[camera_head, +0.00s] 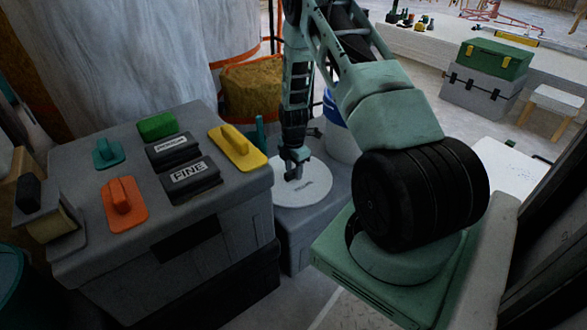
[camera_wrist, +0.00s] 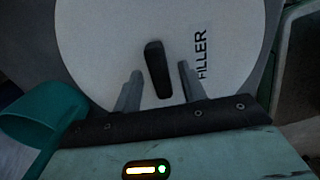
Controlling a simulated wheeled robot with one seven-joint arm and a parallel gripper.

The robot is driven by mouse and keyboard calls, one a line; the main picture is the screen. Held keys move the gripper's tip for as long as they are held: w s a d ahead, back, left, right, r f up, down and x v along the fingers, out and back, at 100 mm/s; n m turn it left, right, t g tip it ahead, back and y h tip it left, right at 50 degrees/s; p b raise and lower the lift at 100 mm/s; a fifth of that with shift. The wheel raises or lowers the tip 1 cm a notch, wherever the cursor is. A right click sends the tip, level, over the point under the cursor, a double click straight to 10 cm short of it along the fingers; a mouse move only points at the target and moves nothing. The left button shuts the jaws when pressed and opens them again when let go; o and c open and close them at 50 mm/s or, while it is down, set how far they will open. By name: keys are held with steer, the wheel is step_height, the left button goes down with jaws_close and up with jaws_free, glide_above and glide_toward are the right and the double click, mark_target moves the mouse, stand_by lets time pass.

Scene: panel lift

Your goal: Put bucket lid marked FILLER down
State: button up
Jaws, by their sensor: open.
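The bucket lid marked FILLER (camera_head: 308,193) is a round white disc lying flat on a grey surface beside the large grey box. In the wrist view the lid (camera_wrist: 100,45) fills most of the picture, with its FILLER label at the right and a dark upright handle (camera_wrist: 158,68) near its middle. My gripper (camera_head: 292,170) is over the lid. In the wrist view my gripper (camera_wrist: 158,88) is open, with one finger on each side of the handle and a gap showing on both sides.
A grey box (camera_head: 225,225) at the left carries several coloured floats and sanding blocks, including a yellow float (camera_head: 238,147). A white and blue bucket (camera_head: 338,135) stands behind the lid. A teal scoop-like thing (camera_wrist: 50,115) is close to my gripper's left side.

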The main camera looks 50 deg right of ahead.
mark_target(294, 171)
step_height(294, 171, up, 12)
steer(key=p, duration=0.4)
steer(key=shift+r, duration=0.15)
steer(key=shift+s, duration=0.1)
stand_by(0.4)
